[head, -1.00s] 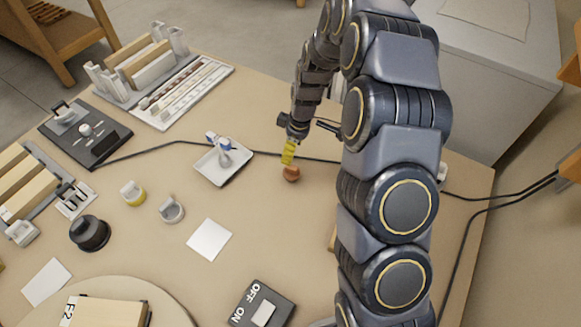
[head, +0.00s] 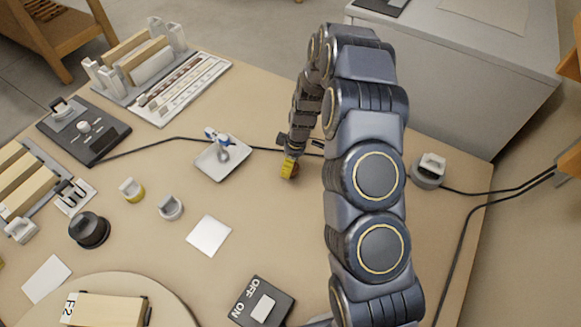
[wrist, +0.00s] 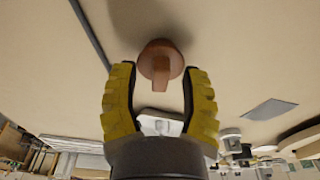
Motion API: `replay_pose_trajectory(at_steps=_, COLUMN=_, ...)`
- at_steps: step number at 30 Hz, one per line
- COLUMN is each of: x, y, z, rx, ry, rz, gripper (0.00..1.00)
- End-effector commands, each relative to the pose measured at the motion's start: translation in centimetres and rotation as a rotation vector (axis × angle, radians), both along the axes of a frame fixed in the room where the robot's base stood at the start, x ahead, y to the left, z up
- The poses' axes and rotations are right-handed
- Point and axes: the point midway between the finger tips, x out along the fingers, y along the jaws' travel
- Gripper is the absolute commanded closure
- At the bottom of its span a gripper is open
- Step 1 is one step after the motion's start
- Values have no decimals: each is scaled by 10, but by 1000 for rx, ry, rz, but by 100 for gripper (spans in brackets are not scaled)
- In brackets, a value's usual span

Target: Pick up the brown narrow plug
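The brown narrow plug (wrist: 158,55) has a round base and a slim upright tab. In the wrist view it stands on the table just beyond and between my fingertips, its tab pointing back toward the palm. My gripper (wrist: 160,77) is open, with one yellow ridged finger on each side and a visible gap between the tab and each finger. In the head view my gripper (head: 289,168) is low over the table, and its yellow fingers hide most or all of the plug.
A white tray (head: 207,172) with a blue-and-white item lies left of my gripper. A black cable (head: 150,152) runs behind it. Table around the plug is clear.

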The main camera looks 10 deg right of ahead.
Motion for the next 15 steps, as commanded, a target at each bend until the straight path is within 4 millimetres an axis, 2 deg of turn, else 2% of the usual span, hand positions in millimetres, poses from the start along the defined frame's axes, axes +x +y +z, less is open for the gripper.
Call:
replay_pose_trajectory(at_steps=1, x=0, y=0, z=0, rx=0, ry=0, rz=0, gripper=80)
replay_pose_trajectory(at_steps=2, x=0, y=0, z=0, rx=0, ry=0, rz=0, gripper=93)
replay_pose_trajectory(at_steps=3, x=0, y=0, z=0, rx=0, ry=0, rz=0, gripper=100)
replay_pose_trajectory(at_steps=15, x=0, y=0, z=0, rx=0, ry=1, rz=0, gripper=100)
